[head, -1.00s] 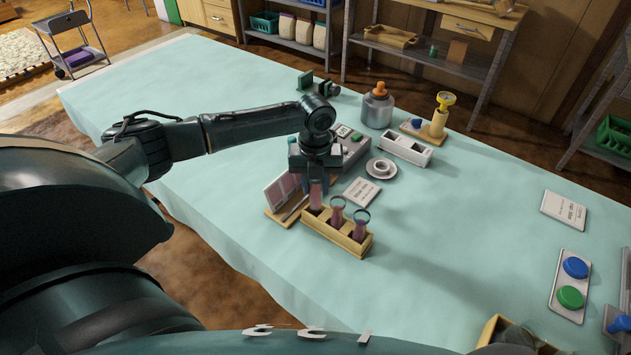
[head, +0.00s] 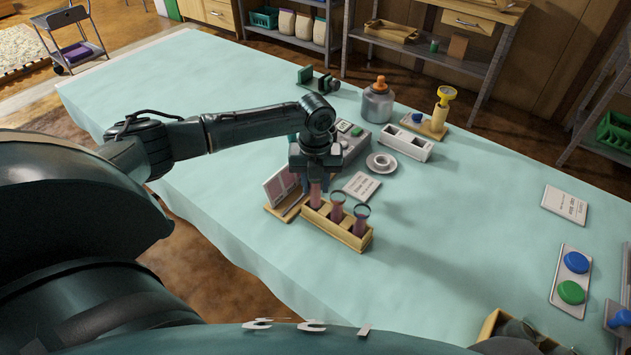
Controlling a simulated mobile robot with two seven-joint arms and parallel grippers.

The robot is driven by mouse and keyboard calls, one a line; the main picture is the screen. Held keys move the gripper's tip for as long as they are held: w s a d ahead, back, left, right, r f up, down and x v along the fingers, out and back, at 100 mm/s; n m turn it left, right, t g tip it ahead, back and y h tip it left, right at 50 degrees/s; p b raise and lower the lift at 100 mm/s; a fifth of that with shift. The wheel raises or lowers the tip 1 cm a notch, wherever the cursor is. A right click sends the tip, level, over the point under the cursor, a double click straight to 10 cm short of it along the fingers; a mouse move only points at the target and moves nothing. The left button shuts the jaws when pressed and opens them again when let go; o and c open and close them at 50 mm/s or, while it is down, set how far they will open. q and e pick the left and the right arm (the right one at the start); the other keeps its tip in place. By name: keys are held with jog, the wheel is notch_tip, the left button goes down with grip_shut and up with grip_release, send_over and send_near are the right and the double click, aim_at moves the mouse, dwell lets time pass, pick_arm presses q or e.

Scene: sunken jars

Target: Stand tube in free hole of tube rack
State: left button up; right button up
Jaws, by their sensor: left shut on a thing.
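The wooden tube rack (head: 345,238) stands on the cloth-covered table near the middle of the head view. Two tubes with pinkish contents stand in it, a middle tube (head: 337,212) and a right tube (head: 360,222). My left gripper (head: 316,182) points down over the rack's left end. It is shut on a pink tube (head: 315,194), which is upright at the left hole. The tube's lower end is hidden by the rack, and I cannot tell how deep it sits. My right gripper is not in view.
A holder with a pinkish panel (head: 280,188) stands close left of the rack. Behind are a white card (head: 361,186), a cup on a saucer (head: 381,163), a white block with wells (head: 403,142) and a grey jar (head: 377,104).

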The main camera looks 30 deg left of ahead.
pick_arm(q)
jog(key=shift+f, duration=0.15)
jog(key=shift+f, duration=0.4)
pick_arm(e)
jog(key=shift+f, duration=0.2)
pick_arm(q)
jog(key=shift+f+b, duration=0.4)
jog(key=shift+f, duration=0.05)
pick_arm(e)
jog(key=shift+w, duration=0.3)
pick_arm(q)
jog(key=shift+f, duration=0.45)
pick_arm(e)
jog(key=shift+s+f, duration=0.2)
pick_arm(q)
jog(key=o, duration=1.1)
